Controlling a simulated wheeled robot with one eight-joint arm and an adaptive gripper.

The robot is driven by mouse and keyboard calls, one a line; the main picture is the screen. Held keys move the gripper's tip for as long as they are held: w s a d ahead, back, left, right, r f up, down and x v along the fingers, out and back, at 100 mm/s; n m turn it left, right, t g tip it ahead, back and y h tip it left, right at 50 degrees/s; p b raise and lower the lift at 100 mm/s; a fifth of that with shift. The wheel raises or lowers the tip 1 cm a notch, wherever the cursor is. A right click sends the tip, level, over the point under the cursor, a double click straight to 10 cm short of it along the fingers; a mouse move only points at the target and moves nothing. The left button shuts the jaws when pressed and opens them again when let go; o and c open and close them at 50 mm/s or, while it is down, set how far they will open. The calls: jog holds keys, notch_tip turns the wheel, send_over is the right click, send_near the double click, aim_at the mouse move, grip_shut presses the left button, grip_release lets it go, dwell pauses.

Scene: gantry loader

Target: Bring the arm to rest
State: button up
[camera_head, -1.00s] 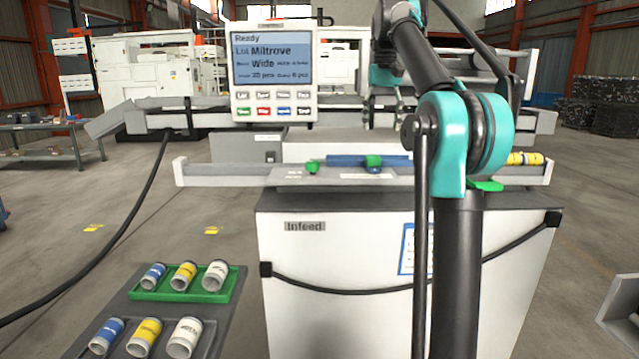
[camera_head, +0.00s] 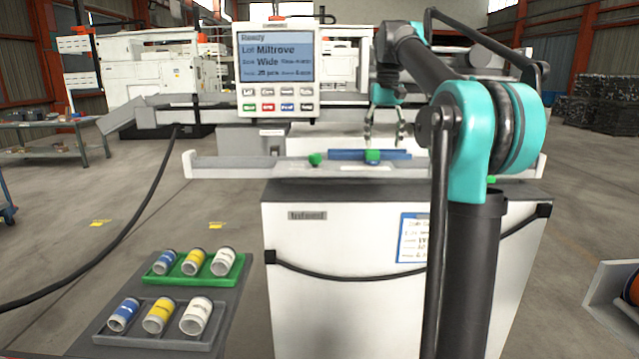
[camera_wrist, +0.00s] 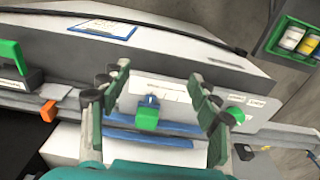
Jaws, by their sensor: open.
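My gripper (camera_head: 384,132) is above the infeed rail of the white cabinet (camera_head: 340,240), over a blue strip with a green block (camera_head: 372,155). Its fingers are apart and nothing is seen between them but the rail behind. In the wrist view my gripper (camera_wrist: 158,105) shows two spread fingers, with the green block (camera_wrist: 146,118) and blue strips (camera_wrist: 150,137) beyond. My teal and black arm stands at the right of the head view and bends over toward the rail. It hides part of the rail's right side.
The control panel (camera_head: 277,70) reads "Ready" and stands left of my gripper. A second green knob (camera_head: 315,159) is on the rail. At lower left, a green tray (camera_head: 170,278) and a dark tray (camera_head: 150,336) hold several cylinders. A black cable hangs at left.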

jog(key=s+f+t, duration=0.1)
jog(key=s+f, duration=0.4)
jog(key=f, duration=0.6)
jog(key=s+f+t, duration=0.1)
jog(key=s+f, duration=0.4)
jog(key=f, duration=0.7)
jog(key=s+f+t, duration=0.1)
jog(key=s+f, duration=1.9)
jog(key=shift+s+d+t, duration=0.2)
jog(key=shift+d+t, duration=0.1)
jog(key=shift+d, duration=0.1)
